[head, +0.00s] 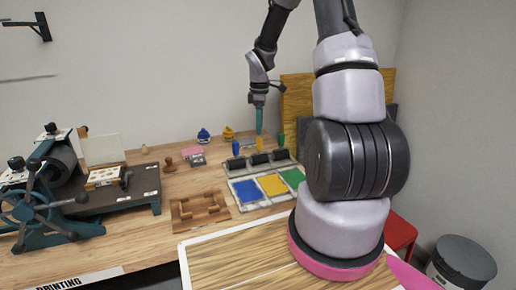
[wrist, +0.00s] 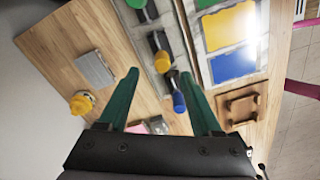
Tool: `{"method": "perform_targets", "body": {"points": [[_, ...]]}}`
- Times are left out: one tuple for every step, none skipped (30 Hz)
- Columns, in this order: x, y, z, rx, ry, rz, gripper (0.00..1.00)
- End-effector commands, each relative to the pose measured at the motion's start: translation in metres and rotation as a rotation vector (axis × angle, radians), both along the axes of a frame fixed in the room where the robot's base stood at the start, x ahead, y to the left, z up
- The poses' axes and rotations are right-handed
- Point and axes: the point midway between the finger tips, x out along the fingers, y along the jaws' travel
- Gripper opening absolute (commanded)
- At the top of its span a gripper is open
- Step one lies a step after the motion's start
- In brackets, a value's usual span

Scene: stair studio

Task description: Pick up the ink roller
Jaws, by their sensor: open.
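One has a blue handle (wrist: 179,101), one a yellow handle (wrist: 162,62) and one a green handle (wrist: 137,3). In the head view the black rolls of the blue roller (head: 236,163), yellow roller (head: 259,158) and green roller (head: 281,155) show. My gripper (wrist: 160,74) has teal fingers, apart and empty. It points down above the rollers, and in the wrist view the yellow handle lies between the fingertips. In the head view my gripper (head: 259,122) is above the rollers; I cannot tell the exact height gap.
Ink slabs in blue (head: 246,191), yellow (head: 273,185) and green (head: 292,177) lie in front of the rollers. A wooden frame (head: 200,208), a stamp (head: 169,164) and a press (head: 50,195) are to the left. Blue (head: 203,134) and yellow (head: 228,131) items stand behind.

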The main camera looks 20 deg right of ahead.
Motion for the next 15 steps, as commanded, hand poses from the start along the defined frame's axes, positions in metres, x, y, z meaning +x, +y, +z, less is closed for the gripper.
{"method": "perform_targets", "body": {"points": [[-0.001,0.0,-0.007,0.0,0.002,0.001,0.66],[-0.001,0.0,-0.01,0.0,0.002,0.0,0.66],[-0.001,0.0,-0.013,0.0,0.001,0.0,0.66],[-0.001,0.0,-0.015,0.0,0.001,-0.001,0.66],[-0.001,0.0,-0.016,0.0,0.001,-0.001,0.66],[-0.001,0.0,-0.019,0.0,0.001,-0.002,0.66],[-0.001,0.0,-0.022,0.0,0.002,-0.002,0.66],[-0.001,0.001,-0.025,0.0,0.002,-0.001,0.66],[-0.002,0.002,-0.031,0.0,0.002,0.0,0.66],[-0.002,0.003,-0.036,0.0,0.004,-0.001,0.66],[-0.002,0.003,-0.041,0.0,0.003,-0.001,0.66],[-0.003,0.004,-0.047,0.0,0.003,0.0,0.66],[-0.003,0.004,-0.052,0.0,0.003,0.0,0.66],[-0.002,0.004,-0.056,0.001,0.002,-0.001,0.66],[-0.002,0.004,-0.06,0.0,0.001,-0.002,0.66]]}}
